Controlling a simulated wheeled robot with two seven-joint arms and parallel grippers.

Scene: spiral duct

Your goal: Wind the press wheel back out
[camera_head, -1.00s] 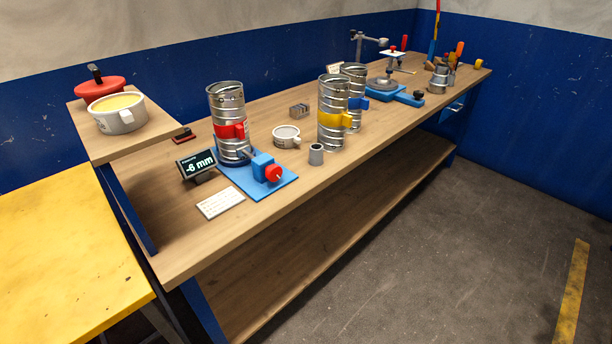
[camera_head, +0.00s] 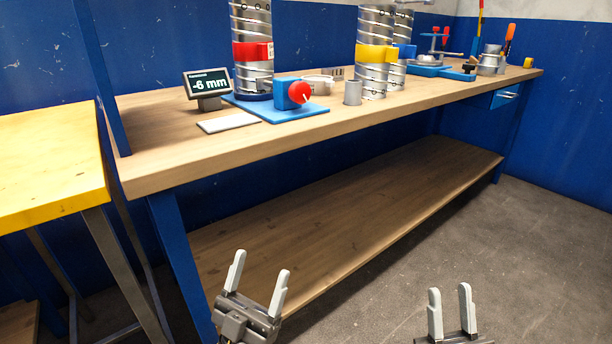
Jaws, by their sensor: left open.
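The press wheel is a red knob (camera_head: 299,93) on the front of a blue block (camera_head: 284,94) on a blue base plate (camera_head: 276,110). A spiral duct with a red band (camera_head: 246,51) stands upright at the back of that plate, its top cut off by the picture. The display (camera_head: 206,84) beside it reads -6 mm. My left gripper (camera_head: 260,267) is open and empty, low in front of the bench and well below the wheel. My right gripper (camera_head: 450,298) has its fingers apart with nothing between them, further right over the floor.
The wooden bench (camera_head: 160,158) has a lower shelf (camera_head: 370,195) under it. A yellow table (camera_head: 45,160) stands at the left. A yellow-banded duct (camera_head: 374,55) and a small grey cup (camera_head: 353,92) stand right of the wheel. A white card (camera_head: 227,122) lies near the front edge.

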